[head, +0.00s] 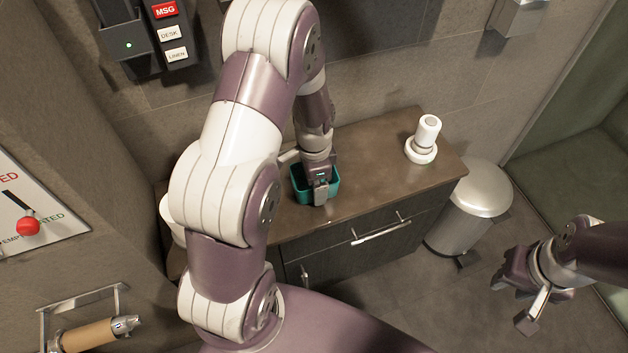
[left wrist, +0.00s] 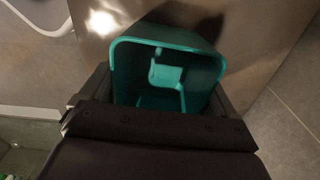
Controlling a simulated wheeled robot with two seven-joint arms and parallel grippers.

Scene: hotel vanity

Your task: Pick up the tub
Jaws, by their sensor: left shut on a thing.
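The tub is a teal open-topped box (head: 298,186) at the front of the brown counter (head: 375,160) in the head view. My left gripper (head: 319,190) reaches down to it from above and partly covers it. In the left wrist view the tub (left wrist: 206,70) sits between the two dark fingers, and the gripper is shut on it. I cannot tell whether the tub's bottom touches the counter. My right gripper (head: 520,292) hangs at the lower right, well away from the counter, with its fingers apart and empty.
A white round-based object (head: 424,140) stands on the counter's right part. A metal bin (head: 474,205) stands on the floor right of the cabinet. A wall panel with a red knob (head: 27,225) is at the left. The counter between tub and white object is clear.

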